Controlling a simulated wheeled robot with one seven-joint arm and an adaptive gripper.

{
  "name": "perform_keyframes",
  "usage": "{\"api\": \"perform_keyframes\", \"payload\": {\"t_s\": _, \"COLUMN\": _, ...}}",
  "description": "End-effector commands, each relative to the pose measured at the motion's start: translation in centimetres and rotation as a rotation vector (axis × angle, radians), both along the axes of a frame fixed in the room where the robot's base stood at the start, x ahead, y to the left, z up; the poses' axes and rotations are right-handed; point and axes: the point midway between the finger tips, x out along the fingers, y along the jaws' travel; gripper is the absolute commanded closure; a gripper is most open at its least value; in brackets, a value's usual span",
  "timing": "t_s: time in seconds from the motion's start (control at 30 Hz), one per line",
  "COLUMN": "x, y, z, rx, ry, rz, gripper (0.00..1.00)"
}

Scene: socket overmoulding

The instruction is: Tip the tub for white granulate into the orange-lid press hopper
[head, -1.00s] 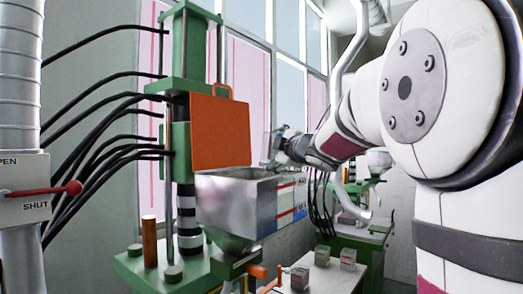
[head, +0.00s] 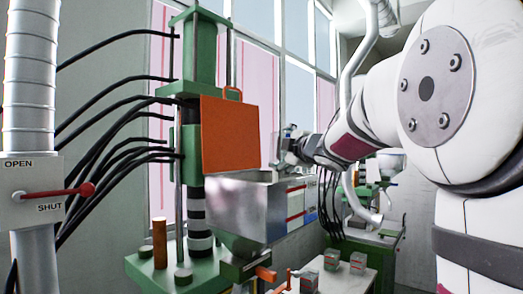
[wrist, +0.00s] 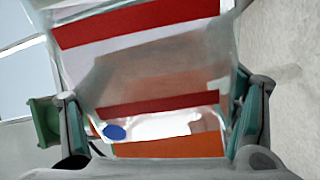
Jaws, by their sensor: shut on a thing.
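The press hopper (head: 238,208) is a grey metal bin on the green press. Its orange lid (head: 229,134) stands upright at the back, so the hopper is open. My gripper (head: 290,148) is above and behind the hopper's right end. In the wrist view my gripper (wrist: 160,108) is shut on the tub (wrist: 150,65), with a finger on each side. The tub is translucent with red bands. White material, a blue spot and an orange strip show low in the wrist view. I cannot tell how much granulate is inside.
A pipe with an OPEN/SHUT panel and red lever (head: 60,192) stands at the left. Black hoses run to the green press (head: 188,60). Small grey-and-red blocks (head: 357,262) sit on a white table below right. A second green machine (head: 375,240) stands behind.

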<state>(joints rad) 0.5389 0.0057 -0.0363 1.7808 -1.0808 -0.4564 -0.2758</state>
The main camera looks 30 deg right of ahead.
Motion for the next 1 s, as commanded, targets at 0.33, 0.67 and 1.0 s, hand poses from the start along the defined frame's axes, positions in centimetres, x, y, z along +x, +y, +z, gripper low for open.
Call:
{"api": "perform_keyframes", "payload": {"t_s": 0.33, "x": -0.02, "y": 0.04, "z": 0.13, "rx": -0.004, "ry": -0.001, "rz": 0.0, "gripper": 0.79}}
{"api": "perform_keyframes", "payload": {"t_s": 0.67, "x": 0.05, "y": 0.28, "z": 0.17, "rx": -0.051, "ry": 0.008, "rz": 0.001, "gripper": 0.79}}
{"api": "perform_keyframes", "payload": {"t_s": 1.0, "x": 0.08, "y": 0.56, "z": 0.28, "rx": -0.118, "ry": 0.02, "rz": 0.001, "gripper": 0.79}}
